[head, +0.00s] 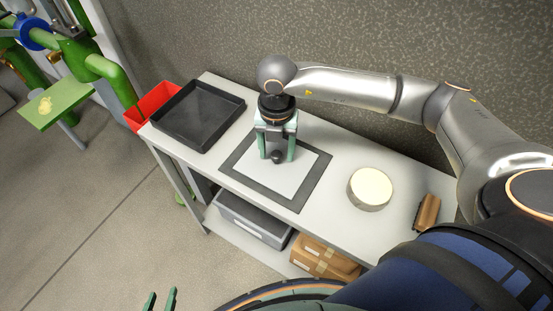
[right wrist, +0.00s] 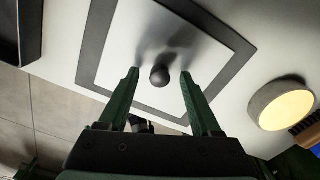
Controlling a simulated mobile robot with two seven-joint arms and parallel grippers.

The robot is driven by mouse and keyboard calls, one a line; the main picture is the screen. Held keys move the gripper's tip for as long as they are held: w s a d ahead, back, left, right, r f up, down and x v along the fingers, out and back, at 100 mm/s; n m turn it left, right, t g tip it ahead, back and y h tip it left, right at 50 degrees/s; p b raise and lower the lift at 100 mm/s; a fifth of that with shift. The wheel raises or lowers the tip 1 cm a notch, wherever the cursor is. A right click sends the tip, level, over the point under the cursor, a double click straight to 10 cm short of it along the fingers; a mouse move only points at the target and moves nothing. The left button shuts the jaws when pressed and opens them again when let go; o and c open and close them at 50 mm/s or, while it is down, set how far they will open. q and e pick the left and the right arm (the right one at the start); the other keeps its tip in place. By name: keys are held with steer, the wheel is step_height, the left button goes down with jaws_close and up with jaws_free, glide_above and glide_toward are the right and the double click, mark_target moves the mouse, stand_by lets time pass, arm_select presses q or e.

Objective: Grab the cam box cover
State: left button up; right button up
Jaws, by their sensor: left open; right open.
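A pale square panel with a dark border (head: 306,185) lies flat on the table; it also shows in the right wrist view (right wrist: 205,70). A dark round knob (right wrist: 160,75) stands over its pale middle, also seen in the head view (head: 277,157). I take the knob to belong to the cam box cover, but cannot tell where the cover's edges are. My right gripper (head: 277,152) points down, open, with its green fingers on either side of the knob and gaps showing in the right wrist view (right wrist: 160,77). My left gripper (head: 161,299) is open and empty at the bottom edge.
A round cream-topped piece (head: 370,187) and brown brush-like item (head: 428,212) are at the right. Below are a grey crate (head: 250,222) and cardboard boxes (head: 325,260).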

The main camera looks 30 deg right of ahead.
steer(key=shift+f, duration=0.1)
steer(key=shift+c, duration=0.2)
jaws_close()
stand_by(0.5)
